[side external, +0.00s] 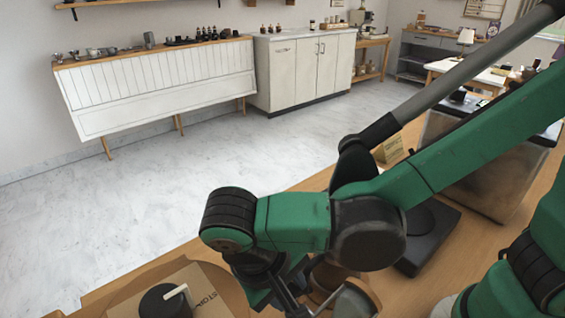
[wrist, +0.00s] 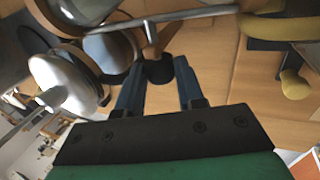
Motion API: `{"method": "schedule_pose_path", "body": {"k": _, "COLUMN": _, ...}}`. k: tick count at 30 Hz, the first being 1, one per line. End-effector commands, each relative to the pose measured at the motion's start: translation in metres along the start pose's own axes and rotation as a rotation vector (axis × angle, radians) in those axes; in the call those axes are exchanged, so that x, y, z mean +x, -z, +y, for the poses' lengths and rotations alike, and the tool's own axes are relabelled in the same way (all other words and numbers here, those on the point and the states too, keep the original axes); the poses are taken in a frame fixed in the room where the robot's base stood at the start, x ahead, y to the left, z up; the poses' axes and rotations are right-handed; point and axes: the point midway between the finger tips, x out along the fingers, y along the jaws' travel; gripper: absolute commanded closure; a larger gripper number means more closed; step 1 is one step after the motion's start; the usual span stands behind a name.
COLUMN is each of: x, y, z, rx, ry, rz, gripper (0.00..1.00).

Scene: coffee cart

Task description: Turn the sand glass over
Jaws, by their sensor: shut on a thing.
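My gripper (wrist: 160,64) is in the wrist view, its two blue-grey fingers closed about a dark, round-ended thing (wrist: 158,73) with a narrow tan stem above it. I cannot tell for sure whether this is part of the sand glass. No sand-filled bulbs can be made out in either view. In the side external view my gripper (side external: 282,297) points down at the bottom edge, partly cut off. A brown round thing (side external: 326,274) and a grey metal bowl-like thing (side external: 354,301) are beside it, partly hidden by my arm.
A black pot with a pale handle (side external: 162,301) stands on printed card at the lower left. A flat black device (side external: 430,238) and a grey box (side external: 480,170) are on the wooden counter (side external: 312,183). In the wrist view, a shiny domed thing (wrist: 65,84) is close left of the fingers.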

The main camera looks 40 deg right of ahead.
Motion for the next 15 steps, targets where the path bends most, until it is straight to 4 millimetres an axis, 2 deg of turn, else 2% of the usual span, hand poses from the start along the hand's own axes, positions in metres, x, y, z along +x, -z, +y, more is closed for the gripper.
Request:
{"method": "schedule_pose_path", "body": {"k": 2, "x": -0.0002, "y": -0.0001, "z": 0.0001, "rx": 0.0, "ry": 0.0, "rz": 0.0, "gripper": 1.0}}
{"method": "schedule_pose_path", "body": {"k": 3, "x": -0.0002, "y": -0.0001, "z": 0.0001, "rx": 0.0, "ry": 0.0, "rz": 0.0, "gripper": 0.59}}
{"method": "schedule_pose_path", "body": {"k": 4, "x": -0.0002, "y": -0.0001, "z": 0.0001, "rx": 0.0, "ry": 0.0, "rz": 0.0, "gripper": 0.55}}
{"method": "schedule_pose_path", "body": {"k": 15, "x": -0.0039, "y": -0.0001, "z": 0.0, "rx": -0.001, "ry": 0.001, "rz": 0.0, "gripper": 0.55}}
